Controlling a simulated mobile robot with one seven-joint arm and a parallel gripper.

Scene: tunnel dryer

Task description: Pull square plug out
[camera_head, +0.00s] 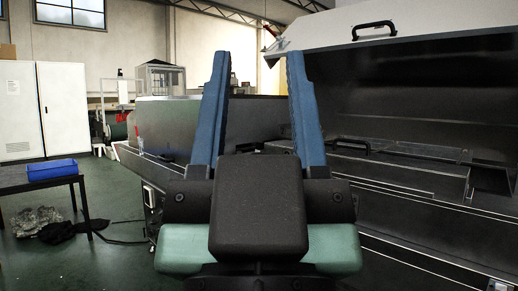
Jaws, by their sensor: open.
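My gripper (257,62) fills the middle of the head view, with its two blue fingers pointing up and spread wide apart. No object shows between the fingers. I cannot make out the square plug for certain. A small light square fitting (150,198) sits on the dark end of the machine, left of my gripper and apart from it. I cannot tell whether it is the plug or a socket. My gripper hides part of the machine behind it.
The tunnel dryer (420,205) stands at the right, its large lid (420,45) raised, with a black handle (374,30). At the left are a dark table (25,182) with a blue tray (52,170), dark cloth (62,231) on the floor and white cabinets (70,100). Green floor (115,195) lies open between.

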